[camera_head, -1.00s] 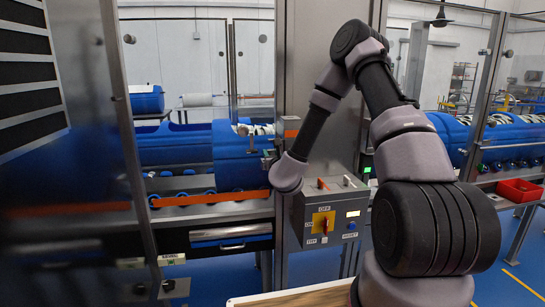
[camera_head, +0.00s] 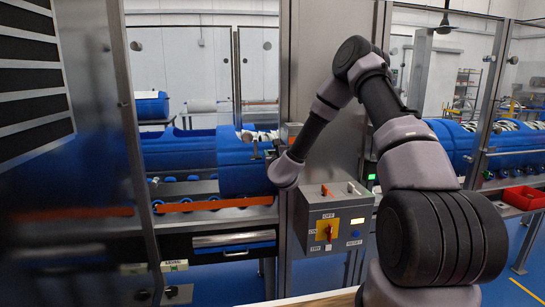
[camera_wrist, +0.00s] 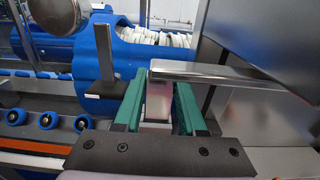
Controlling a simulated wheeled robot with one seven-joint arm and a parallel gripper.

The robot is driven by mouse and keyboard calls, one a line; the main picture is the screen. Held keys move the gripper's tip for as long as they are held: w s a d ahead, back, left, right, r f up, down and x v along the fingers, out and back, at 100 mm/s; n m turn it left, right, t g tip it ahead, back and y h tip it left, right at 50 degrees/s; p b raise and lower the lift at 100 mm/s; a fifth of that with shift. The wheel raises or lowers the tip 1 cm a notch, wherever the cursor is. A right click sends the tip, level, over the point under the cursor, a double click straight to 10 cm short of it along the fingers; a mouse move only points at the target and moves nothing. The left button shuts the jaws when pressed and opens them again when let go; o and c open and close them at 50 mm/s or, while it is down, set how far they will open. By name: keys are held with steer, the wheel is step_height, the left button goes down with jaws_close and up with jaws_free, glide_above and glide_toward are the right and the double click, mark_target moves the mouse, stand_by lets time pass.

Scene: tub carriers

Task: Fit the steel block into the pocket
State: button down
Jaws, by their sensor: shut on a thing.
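In the wrist view, my gripper (camera_wrist: 160,92) has green-padded fingers closed on the sides of a shiny steel block (camera_wrist: 158,105), which is partly hidden by the fingers and the dark palm. A flat steel bar (camera_wrist: 225,74) crosses at the fingertips and runs right; I cannot tell whether it is joined to the block. Left of the fingers, an upright steel plate (camera_wrist: 105,52) stands on a dark block (camera_wrist: 103,88), apart from them. I cannot make out the pocket clearly. In the head view, the gripper is small beside the blue tub's right end, and the held block is not distinct.
A blue tub (camera_head: 240,165) lies on a roller track (camera_head: 190,203) to the left. A steel post (camera_head: 325,80) stands right of the gripper. A control box (camera_head: 335,222) with a red-yellow switch is below my arm. A red bin (camera_head: 522,197) is far right.

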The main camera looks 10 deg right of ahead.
steer(key=shift+w, duration=0.45)
steer(key=shift+f, duration=0.1)
steer(key=shift+f, duration=1.95)
stand_by(1.1)
steer(key=shift+c, duration=2)
jaws_free()
steer(key=shift+f, duration=0.1)
steer(key=s, duration=1)
steer(key=shift+s, duration=0.4)
